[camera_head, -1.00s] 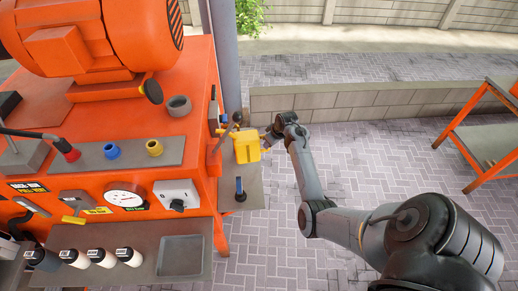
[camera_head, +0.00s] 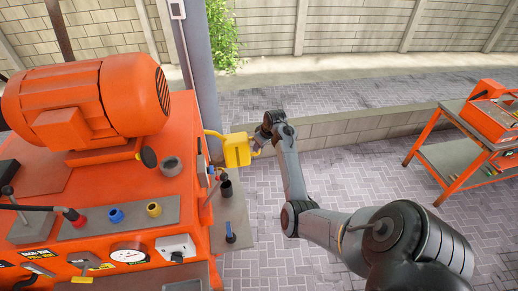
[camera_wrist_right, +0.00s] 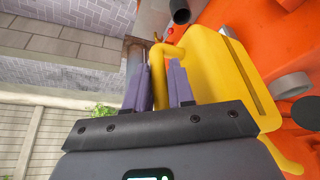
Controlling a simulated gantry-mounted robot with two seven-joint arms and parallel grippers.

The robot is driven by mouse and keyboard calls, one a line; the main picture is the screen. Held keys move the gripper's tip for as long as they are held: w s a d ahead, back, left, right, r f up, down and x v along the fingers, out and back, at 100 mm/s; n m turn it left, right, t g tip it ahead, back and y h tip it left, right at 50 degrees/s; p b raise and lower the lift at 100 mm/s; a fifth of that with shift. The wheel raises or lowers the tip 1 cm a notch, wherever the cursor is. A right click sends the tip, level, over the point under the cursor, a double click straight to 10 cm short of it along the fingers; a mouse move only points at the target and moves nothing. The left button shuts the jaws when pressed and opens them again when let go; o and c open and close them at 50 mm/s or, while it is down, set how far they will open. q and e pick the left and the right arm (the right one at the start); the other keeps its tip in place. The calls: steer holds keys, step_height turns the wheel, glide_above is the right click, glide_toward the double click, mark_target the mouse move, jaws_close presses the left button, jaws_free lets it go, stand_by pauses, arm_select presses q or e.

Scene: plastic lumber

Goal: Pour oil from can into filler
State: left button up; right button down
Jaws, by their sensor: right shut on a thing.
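The yellow oil can (camera_head: 237,150) is held in the air beside the right edge of the orange machine, its thin spout pointing left. My right gripper (camera_head: 262,142) is at the can's right side. In the right wrist view, the purple fingers of my right gripper (camera_wrist_right: 160,88) are shut around the yellow handle, with the can body (camera_wrist_right: 222,70) to their right. A dark open-topped cylinder (camera_head: 227,187), possibly the filler, stands below the can, apart from it. A similar dark cylinder shows at the top of the wrist view (camera_wrist_right: 180,12). My left gripper is not in view.
The orange machine (camera_head: 130,190) fills the left, with a motor (camera_head: 88,105) and a grey open cup (camera_head: 170,166) on top. A blue-handled valve (camera_head: 230,232) is on the side plate. A grey post (camera_head: 195,60) rises behind. An orange cart (camera_head: 450,160) stands right; paving between is free.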

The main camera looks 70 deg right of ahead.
mark_target(224, 142)
steer(key=shift+w+a+r+g+h, duration=0.3)
steer(key=shift+w+a+r+g, duration=0.1)
steer(key=shift+w+r, duration=0.3)
steer(key=w+r+g, duration=0.1)
steer(key=w+a+r+h, duration=0.1)
steer(key=w+a+g, duration=0.1)
steer(key=w, duration=0.1)
steer(key=shift+a+r+n+g+h, duration=0.2)
steer(key=shift+r+n+g+h, duration=0.1)
steer(key=shift+r+n+h, duration=0.1)
steer(key=w, duration=0.1)
steer(key=w+a, duration=0.2)
steer(key=shift+w+a+f, duration=0.2)
steer(key=shift+w+a, duration=0.05)
steer(key=shift+w, duration=0.05)
steer(key=shift+w+a+f+g+b, duration=0.1)
steer(key=shift+w+a+g+b, duration=0.1)
steer(key=shift+w+a, duration=0.45)
steer(key=shift+w+a+f+g+b, duration=0.1)
steer(key=shift+w+a+g+b, duration=0.2)
steer(key=shift+w, duration=0.6)
steer(key=shift+s, duration=0.1)
